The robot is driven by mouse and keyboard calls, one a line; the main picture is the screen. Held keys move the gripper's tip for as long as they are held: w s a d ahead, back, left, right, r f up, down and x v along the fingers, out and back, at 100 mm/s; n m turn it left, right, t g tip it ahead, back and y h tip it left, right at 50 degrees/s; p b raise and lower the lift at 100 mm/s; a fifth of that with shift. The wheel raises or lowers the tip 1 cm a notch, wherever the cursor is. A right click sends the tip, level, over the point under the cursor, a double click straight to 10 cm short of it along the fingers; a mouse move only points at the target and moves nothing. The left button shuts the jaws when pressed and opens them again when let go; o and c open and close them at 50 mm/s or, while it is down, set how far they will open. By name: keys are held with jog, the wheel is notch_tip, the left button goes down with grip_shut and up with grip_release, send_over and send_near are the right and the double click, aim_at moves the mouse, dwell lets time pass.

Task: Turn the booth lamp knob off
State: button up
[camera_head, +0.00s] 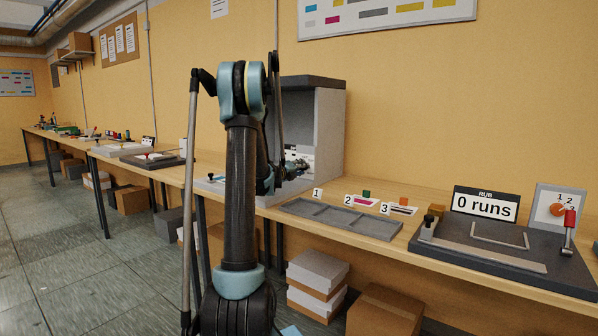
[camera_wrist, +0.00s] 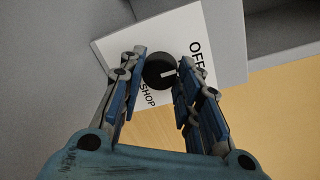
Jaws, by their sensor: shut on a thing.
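The lamp knob (camera_wrist: 158,71) is a round black knob with a white pointer mark. It sits on a white plate (camera_wrist: 165,35) on the grey booth, with OFF printed to its right and SHOP below it. The pointer points right, towards the OFF side. My gripper (camera_wrist: 163,75) has its blue-padded fingers on either side of the knob, shut on it. In the head view the grey booth (camera_head: 328,125) stands on the bench behind my arm; my arm hides the knob there.
Boxes (camera_head: 318,270) sit under the bench. The floor at left is clear.

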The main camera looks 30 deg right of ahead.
jog(key=shift+w+a, duration=0.1)
jog(key=shift+w, duration=0.05)
jog(key=o, duration=1.1)
jog(key=v, duration=1.2)
jog(key=shift+f, duration=0.1)
